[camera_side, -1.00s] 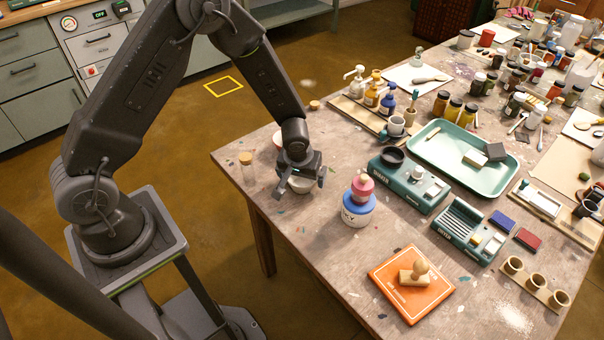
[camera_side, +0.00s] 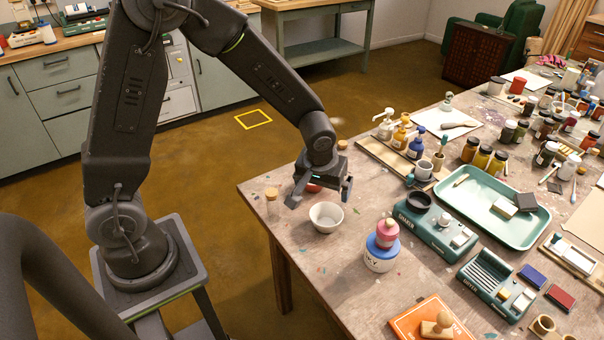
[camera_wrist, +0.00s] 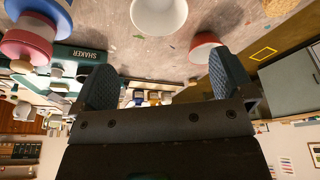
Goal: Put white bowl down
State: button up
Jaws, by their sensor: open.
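The white bowl (camera_side: 326,217) stands upright on the table near its left edge, and it looks empty. My gripper (camera_side: 318,203) is open and apart from the bowl, above and behind it. In the wrist view the white bowl (camera_wrist: 158,14) is at the top, cut by the frame edge, beyond the spread fingers of my gripper (camera_wrist: 165,85). Nothing is between the fingers.
A red bowl (camera_wrist: 204,44) sits close by, mostly hidden behind my gripper in the side view. A corked glass jar (camera_side: 272,204) stands left of the white bowl. A white-and-blue jar with a pink top (camera_side: 380,258) and the shaker (camera_side: 436,229) stand to its right.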

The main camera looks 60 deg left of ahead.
jog(key=s+d+r+m+t+h, duration=0.1)
jog(key=s+r+m, duration=0.5)
jog(key=s+r, duration=1.2)
jog(key=shift+s+r+t+h, duration=0.35)
jog(key=shift+r+t, duration=0.15)
jog(key=shift+t, duration=0.4)
jog(key=shift+d, duration=0.1)
